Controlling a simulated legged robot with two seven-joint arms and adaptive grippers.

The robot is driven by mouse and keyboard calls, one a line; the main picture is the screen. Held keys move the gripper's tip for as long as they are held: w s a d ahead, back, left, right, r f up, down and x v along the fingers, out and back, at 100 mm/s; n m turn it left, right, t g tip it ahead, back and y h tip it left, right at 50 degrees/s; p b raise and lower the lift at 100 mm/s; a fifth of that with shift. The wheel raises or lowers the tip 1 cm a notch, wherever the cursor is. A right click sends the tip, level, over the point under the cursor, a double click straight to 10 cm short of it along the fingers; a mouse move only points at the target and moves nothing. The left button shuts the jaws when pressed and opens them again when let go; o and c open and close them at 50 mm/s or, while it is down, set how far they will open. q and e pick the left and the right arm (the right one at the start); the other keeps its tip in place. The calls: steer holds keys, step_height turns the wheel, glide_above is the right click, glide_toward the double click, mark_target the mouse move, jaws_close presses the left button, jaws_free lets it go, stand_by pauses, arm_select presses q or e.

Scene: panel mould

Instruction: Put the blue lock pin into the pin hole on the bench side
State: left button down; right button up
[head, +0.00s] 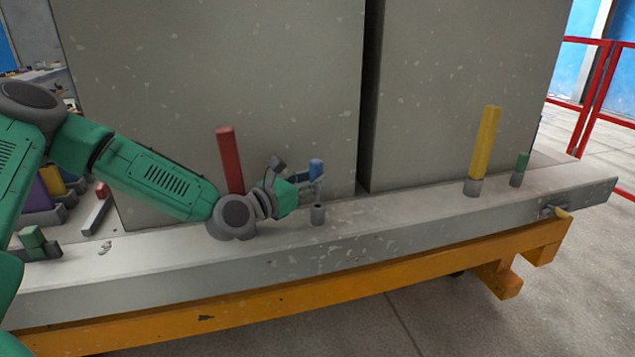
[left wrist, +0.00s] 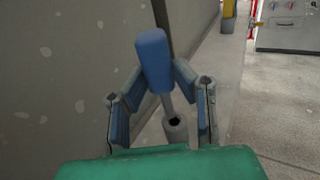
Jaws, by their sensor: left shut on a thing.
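The blue lock pin (head: 317,168) is held in my left gripper (head: 308,186), just above the bench ledge. In the left wrist view the pin (left wrist: 153,62) shows a blue handle and a thin grey shank, between the two fingers of the gripper (left wrist: 160,85). The pin hole is the dark opening in a short grey socket (head: 318,215) on the bench side. The socket also shows in the left wrist view (left wrist: 176,132), just beyond the shank's lower end. The pin looks apart from the socket, though the exact gap is hard to tell. My right gripper is in neither view.
Tall grey panels (head: 230,95) stand close behind the ledge (head: 400,212). A red post (head: 229,160) stands left of my gripper. A yellow post (head: 485,143) and a short green pin (head: 522,162) stand in sockets at the right. The ledge between is clear.

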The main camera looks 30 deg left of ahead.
arm_select(q)
steer(key=shift+a, duration=0.25)
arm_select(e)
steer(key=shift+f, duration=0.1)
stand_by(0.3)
arm_select(q)
steer(key=shift+a, duration=0.15)
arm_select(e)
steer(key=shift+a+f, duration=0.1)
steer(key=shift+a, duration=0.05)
arm_select(q)
steer(key=shift+f+b, duration=0.15)
steer(key=shift+b, duration=0.25)
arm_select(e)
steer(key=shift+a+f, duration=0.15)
arm_select(q)
steer(key=shift+d, duration=0.3)
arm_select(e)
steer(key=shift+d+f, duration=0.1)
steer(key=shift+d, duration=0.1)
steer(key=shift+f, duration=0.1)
arm_select(q)
steer(key=shift+a+f+b, duration=0.15)
steer(key=shift+f+b, duration=0.3)
steer(key=shift+b, duration=0.1)
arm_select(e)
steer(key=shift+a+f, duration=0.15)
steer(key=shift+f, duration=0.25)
